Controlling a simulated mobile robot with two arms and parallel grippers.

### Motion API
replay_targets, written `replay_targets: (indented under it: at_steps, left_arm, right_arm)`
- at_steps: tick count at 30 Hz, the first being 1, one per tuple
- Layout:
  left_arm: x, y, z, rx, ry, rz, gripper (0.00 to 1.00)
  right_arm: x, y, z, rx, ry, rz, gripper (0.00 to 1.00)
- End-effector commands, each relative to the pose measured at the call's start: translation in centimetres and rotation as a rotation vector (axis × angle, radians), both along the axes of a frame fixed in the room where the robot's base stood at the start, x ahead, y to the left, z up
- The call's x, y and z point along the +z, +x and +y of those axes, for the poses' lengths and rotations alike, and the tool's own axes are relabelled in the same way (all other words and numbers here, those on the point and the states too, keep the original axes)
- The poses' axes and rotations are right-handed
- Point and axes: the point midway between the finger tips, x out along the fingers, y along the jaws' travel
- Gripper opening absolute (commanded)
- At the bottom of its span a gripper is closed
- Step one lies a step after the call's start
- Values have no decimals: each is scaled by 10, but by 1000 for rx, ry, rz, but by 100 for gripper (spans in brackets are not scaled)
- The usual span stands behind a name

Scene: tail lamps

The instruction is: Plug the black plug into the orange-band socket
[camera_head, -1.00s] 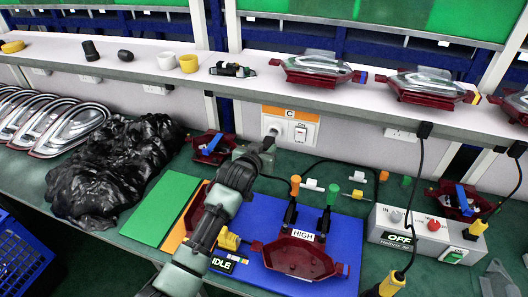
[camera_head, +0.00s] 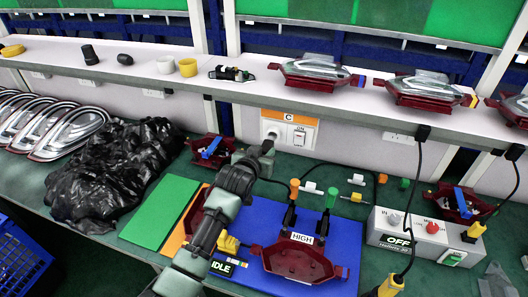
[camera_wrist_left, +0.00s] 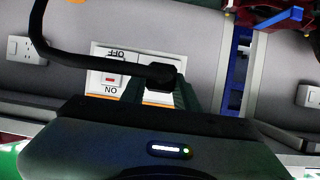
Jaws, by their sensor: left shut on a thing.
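The orange-band socket (camera_head: 288,129) is a white wall plate under an orange strip marked C, with an outlet on the left and a rocker switch on the right. My left gripper (camera_head: 267,149) is just in front of and below the outlet. In the left wrist view the fingers (camera_wrist_left: 160,92) are shut on the black plug (camera_wrist_left: 160,74), whose cable arcs up and left. The plug lies over the outlet side of the plate (camera_wrist_left: 105,66), beside the switch. I cannot tell whether its pins are in the outlet. In the head view the gripper mostly hides the plug.
A blue board (camera_head: 330,240) with a dark red lamp housing (camera_head: 298,262) and upright connectors lies right of my arm. A grey switch box (camera_head: 425,232) stands further right. Black bags (camera_head: 110,170) lie left. The shelf (camera_head: 225,95) overhangs the socket wall.

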Motion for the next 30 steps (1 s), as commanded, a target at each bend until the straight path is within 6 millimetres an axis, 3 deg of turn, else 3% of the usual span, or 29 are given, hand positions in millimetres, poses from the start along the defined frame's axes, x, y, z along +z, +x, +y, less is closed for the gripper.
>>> replay_targets:
  at_steps: [5,30]
  left_arm:
    - [1,0,0,0,0,0,0]
    - [0,27,-8,0,-1,-2,0]
  right_arm:
    - [5,0,-3,1,-3,-1,36]
    - [-14,1,-4,-1,-5,-1,36]
